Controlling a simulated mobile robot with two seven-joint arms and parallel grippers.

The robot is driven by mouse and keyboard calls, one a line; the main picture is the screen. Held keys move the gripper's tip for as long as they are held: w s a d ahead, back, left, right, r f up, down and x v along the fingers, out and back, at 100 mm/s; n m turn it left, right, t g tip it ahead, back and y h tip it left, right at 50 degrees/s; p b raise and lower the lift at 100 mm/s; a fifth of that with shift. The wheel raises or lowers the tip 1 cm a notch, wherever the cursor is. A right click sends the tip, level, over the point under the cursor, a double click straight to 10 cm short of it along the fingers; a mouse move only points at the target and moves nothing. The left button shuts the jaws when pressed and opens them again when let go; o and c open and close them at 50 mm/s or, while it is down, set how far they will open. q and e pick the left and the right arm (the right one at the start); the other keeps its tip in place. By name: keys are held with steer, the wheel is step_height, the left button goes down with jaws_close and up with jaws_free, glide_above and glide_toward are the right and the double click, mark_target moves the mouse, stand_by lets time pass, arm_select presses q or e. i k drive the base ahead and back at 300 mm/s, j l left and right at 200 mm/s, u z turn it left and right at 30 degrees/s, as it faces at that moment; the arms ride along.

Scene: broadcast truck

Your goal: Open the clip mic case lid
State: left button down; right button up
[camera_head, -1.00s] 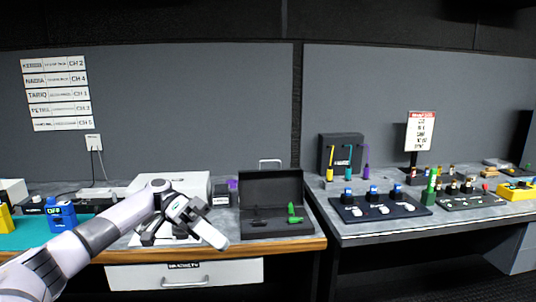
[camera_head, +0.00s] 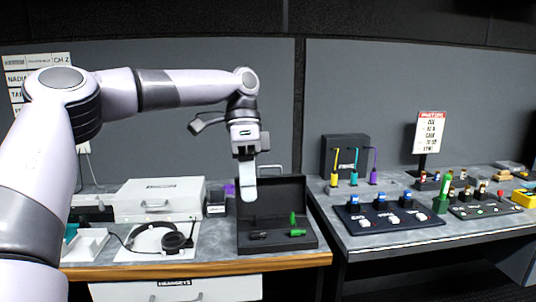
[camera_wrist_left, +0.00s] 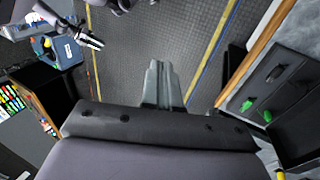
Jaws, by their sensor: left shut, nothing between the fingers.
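The black clip mic case (camera_head: 277,243) sits on the left desk with its lid (camera_head: 283,200) standing upright at the back. Two green clips (camera_head: 297,233) and a small dark piece lie in its base. In the left wrist view the case (camera_wrist_left: 262,92) is at the right with the green clips in it. My left gripper (camera_head: 248,203) points down, shut and empty, in front of the lid's left part; I cannot tell if it touches. Its fingers (camera_wrist_left: 162,80) show over the floor in the wrist view. What looks like my right gripper (camera_wrist_left: 92,41) is small at upper left.
A white case (camera_head: 158,202) and a headset (camera_head: 165,240) on a white tray are left of the clip mic case. A drawer (camera_head: 178,289) is below. The right desk holds a black panel (camera_head: 385,216) with blue-topped parts and a sign (camera_head: 430,132).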

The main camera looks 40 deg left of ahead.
mark_target(278, 195)
steer(key=i+j, duration=0.4)
steer(key=j, duration=0.2)
steer(key=i+j, duration=0.85)
steer(key=j, duration=0.3)
